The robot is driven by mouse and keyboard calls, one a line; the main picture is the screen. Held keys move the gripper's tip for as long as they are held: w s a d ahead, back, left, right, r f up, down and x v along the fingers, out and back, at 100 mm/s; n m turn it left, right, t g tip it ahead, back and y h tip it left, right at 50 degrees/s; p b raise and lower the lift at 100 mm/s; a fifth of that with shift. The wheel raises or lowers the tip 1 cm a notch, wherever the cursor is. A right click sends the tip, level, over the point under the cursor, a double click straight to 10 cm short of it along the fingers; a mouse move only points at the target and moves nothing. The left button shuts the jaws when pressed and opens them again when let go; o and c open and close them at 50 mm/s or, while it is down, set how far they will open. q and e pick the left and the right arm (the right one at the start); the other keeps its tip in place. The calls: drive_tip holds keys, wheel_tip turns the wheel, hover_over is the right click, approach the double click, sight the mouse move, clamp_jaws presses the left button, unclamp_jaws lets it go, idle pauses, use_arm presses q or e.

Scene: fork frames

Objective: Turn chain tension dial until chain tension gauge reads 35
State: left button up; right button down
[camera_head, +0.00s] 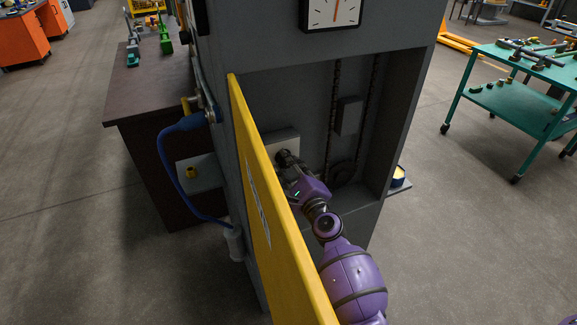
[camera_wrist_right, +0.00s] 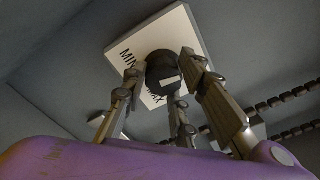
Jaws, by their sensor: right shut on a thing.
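The chain tension dial (camera_wrist_right: 160,66) is a dark round knob with a white mark, on a white plate (camera_wrist_right: 184,35) lettered MIN and MAX. In the head view the plate (camera_head: 284,135) is on the back wall inside the open cabinet. My right gripper (camera_head: 287,163) reaches in past the yellow door, and its fingers (camera_wrist_right: 165,88) are shut around the dial. The chain tension gauge (camera_head: 333,10) is a white face with black ticks and an orange needle pointing about straight up. Its top is cut off and no numbers are readable. My left gripper is not in view.
The yellow door (camera_head: 262,200) stands open close along the left of my right arm. Chains (camera_head: 371,100) and a grey box (camera_head: 348,116) are inside the cabinet, right of the dial. A dark bench (camera_head: 150,95) is at left, a green cart (camera_head: 520,95) at right.

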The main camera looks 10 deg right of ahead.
drive_tip(key=shift+s+a+f+m, duration=0.2)
drive_tip(key=shift+a+f+m, duration=0.05)
drive_tip(key=shift+f+m, duration=0.35)
drive_tip(key=shift+a, duration=0.1)
drive_tip(key=c, duration=1.6)
unclamp_jaws()
drive_tip(key=shift+o, duration=0.2)
drive_tip(key=shift+r, duration=0.1)
drive_tip(key=shift+r, duration=0.2)
drive_tip(key=shift+w+d, duration=0.1)
drive_tip(key=shift+d, duration=0.1)
drive_tip(key=s+d, duration=0.2)
drive_tip(key=s, duration=1)
drive_tip(key=shift+o, duration=0.4)
drive_tip(key=shift+w+d+r, duration=0.1)
